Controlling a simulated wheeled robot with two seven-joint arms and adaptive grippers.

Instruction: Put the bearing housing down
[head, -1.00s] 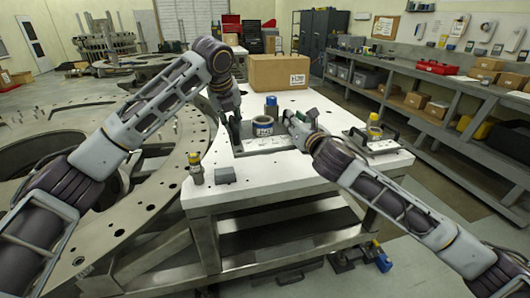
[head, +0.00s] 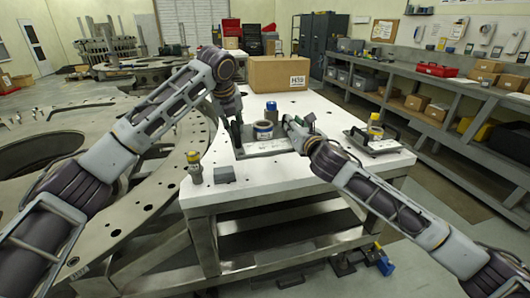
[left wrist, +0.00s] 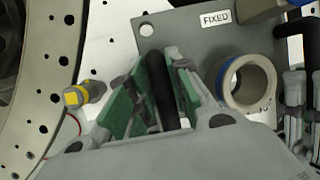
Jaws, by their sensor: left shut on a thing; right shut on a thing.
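The bearing housing is a grey plate (head: 262,150) with a pale, blue-banded ring (head: 264,130) on it, low over the white tabletop in the head view. Whether its whole underside touches the top is hard to tell. In the left wrist view, its plate (left wrist: 195,42) bears a "FIXED" label, with the ring (left wrist: 247,82) at right. My left gripper (head: 236,128) is shut on the black handle (left wrist: 160,85) at the plate's left side, between green pads. My right gripper (head: 294,127) is shut at the plate's right side; its handle is mostly hidden by the fingers.
The white table (head: 215,198) also bears a cardboard box (head: 278,73), a blue-capped container (head: 271,110), a yellow-capped bottle (head: 194,166) and a small grey block (head: 224,174). Another handled plate (head: 383,147) lies at right. A large drilled ring (head: 140,195) is at left.

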